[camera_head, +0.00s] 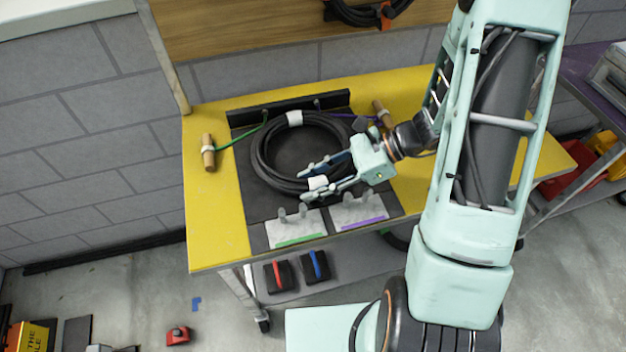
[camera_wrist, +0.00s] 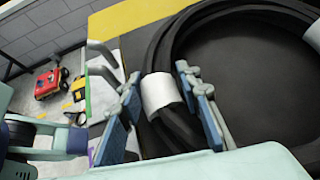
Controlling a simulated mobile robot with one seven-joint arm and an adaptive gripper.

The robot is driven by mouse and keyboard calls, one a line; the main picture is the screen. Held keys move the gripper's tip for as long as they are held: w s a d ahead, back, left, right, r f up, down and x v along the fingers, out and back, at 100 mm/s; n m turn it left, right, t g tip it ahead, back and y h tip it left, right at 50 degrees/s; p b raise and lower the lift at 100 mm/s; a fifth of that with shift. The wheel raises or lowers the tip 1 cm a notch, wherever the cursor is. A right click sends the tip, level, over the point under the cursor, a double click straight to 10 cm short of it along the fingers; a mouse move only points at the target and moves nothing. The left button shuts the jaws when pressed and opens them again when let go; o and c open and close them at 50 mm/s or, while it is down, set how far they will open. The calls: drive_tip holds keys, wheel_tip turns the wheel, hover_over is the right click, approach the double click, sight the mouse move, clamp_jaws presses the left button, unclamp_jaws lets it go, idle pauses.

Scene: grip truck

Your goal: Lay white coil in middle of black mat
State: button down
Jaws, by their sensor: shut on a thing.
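The coil (camera_head: 258,152) is a black cable loop with white wraps, one at its far side and one (camera_head: 318,182) near its front. It is over the black mat (camera_head: 256,202) on the yellow table. I cannot tell whether it rests flat or is slightly raised. My gripper (camera_head: 306,184) reaches in from the right and is shut on the coil at the front white wrap. In the wrist view, the wrap (camera_wrist: 160,92) sits between the two blue finger pads, with the black coil (camera_wrist: 176,40) curving away and the mat (camera_wrist: 255,70) inside the loop.
Two grey holders, marked green (camera_head: 295,228) and purple (camera_head: 358,210), stand at the table's front edge. Wooden handles (camera_head: 208,152) on green and purple cords lie left and right. A black rail (camera_head: 288,108) borders the back. The yellow table's left side (camera_head: 212,220) is mostly clear.

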drive_tip(key=shift+r, duration=0.1)
drive_tip(key=c, duration=1.4)
unclamp_jaws()
drive_tip(key=shift+o, duration=0.4)
drive_tip(key=shift+s, duration=0.1)
drive_tip(key=v, duration=1.2)
